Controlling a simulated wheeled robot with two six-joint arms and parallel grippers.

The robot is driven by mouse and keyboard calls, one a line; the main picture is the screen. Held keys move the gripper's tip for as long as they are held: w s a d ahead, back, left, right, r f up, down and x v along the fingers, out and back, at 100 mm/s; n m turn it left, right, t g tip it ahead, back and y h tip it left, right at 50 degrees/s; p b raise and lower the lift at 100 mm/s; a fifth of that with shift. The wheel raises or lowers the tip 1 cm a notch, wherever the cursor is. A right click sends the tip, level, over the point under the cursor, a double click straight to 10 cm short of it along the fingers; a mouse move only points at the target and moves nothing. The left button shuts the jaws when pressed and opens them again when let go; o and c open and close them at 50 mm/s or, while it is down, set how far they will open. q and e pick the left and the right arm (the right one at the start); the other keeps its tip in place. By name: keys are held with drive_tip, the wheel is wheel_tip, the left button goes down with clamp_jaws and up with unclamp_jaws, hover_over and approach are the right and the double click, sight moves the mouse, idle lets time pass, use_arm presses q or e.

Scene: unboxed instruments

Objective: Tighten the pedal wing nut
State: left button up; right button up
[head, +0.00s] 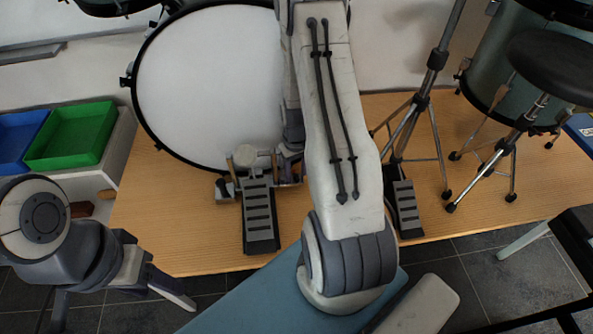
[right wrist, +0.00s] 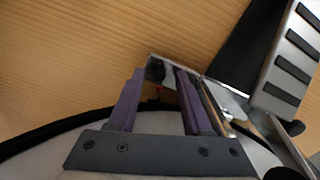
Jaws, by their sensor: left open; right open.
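The bass drum pedal (head: 260,215) stands on the wooden platform at the foot of the white bass drum (head: 210,85). Its footboard also shows in the right wrist view (right wrist: 290,62). My right gripper (right wrist: 160,90) is open and empty, beside the drum's black hoop (right wrist: 55,130). A metal pedal part (right wrist: 178,68) lies at and beyond its purple fingertips. A small dark piece (right wrist: 155,70) with red below it shows between the fingertips; I cannot tell whether it is the wing nut. My right arm hides much of this area in the head view. My left gripper (head: 152,277) is open and empty at lower left.
A second pedal (head: 405,207) and a tripod stand (head: 418,110) are right of my right arm. A black stool (head: 550,65) stands farther right. Green (head: 72,137) and blue (head: 20,140) trays sit at left. Bare platform (head: 160,225) lies left of the pedal.

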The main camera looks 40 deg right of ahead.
clamp_jaws()
drive_tip(key=shift+m, duration=0.4)
drive_tip(key=m+p, duration=0.1)
drive_tip(key=m, duration=0.3)
drive_tip(key=shift+m, duration=0.4)
drive_tip(key=m+p, duration=0.1)
drive_tip(key=m, duration=0.4)
drive_tip(key=m+p, duration=0.1)
drive_tip(key=m, duration=0.4)
drive_tip(key=shift+m, duration=0.4)
drive_tip(key=m, duration=0.4)
drive_tip(key=shift+m+p, duration=0.3)
drive_tip(key=shift+m, duration=0.1)
